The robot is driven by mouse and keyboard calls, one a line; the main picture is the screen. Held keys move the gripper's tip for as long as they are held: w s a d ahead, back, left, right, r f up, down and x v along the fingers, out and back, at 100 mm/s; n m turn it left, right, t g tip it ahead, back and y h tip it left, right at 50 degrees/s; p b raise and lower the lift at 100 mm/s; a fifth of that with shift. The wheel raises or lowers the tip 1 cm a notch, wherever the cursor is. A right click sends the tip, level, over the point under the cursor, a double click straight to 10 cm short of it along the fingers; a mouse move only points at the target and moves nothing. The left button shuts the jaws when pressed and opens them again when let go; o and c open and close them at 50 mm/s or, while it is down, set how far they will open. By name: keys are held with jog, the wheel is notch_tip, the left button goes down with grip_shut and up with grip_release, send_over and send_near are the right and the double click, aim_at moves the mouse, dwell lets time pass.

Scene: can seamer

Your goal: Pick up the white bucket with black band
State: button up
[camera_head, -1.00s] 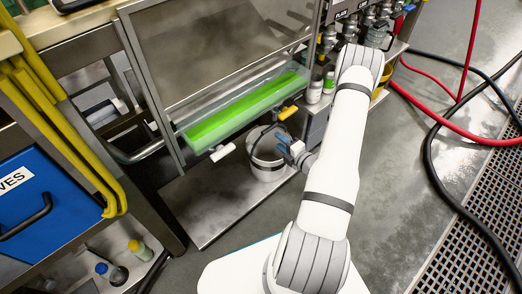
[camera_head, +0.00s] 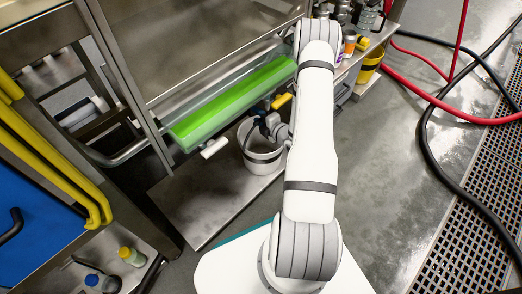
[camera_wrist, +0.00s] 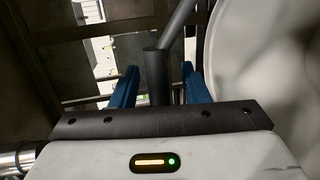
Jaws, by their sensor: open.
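The white bucket with black band (camera_head: 262,166) stands on the low metal shelf under the machine, left of my arm in the head view. My gripper (camera_head: 266,122) is at the bucket's top and partly hides its rim. In the wrist view a large pale curved surface at the right appears to be the bucket (camera_wrist: 262,60). There, my gripper (camera_wrist: 160,84) is open, its two blue fingers on either side of a dark cylinder with a thinner rod, which looks like the bucket's handle (camera_wrist: 157,70). I cannot tell whether the fingers touch it.
A bright green panel (camera_head: 230,104) and a white lever (camera_head: 214,148) are just above and left of the bucket. A yellow-tipped lever (camera_head: 281,101) is close to my gripper. The metal shelf (camera_head: 205,205) is bare to the left. A yellow bucket (camera_head: 369,68) stands at the back right.

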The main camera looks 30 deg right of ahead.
jog(key=shift+c, duration=0.2)
grip_shut()
dwell(0.4)
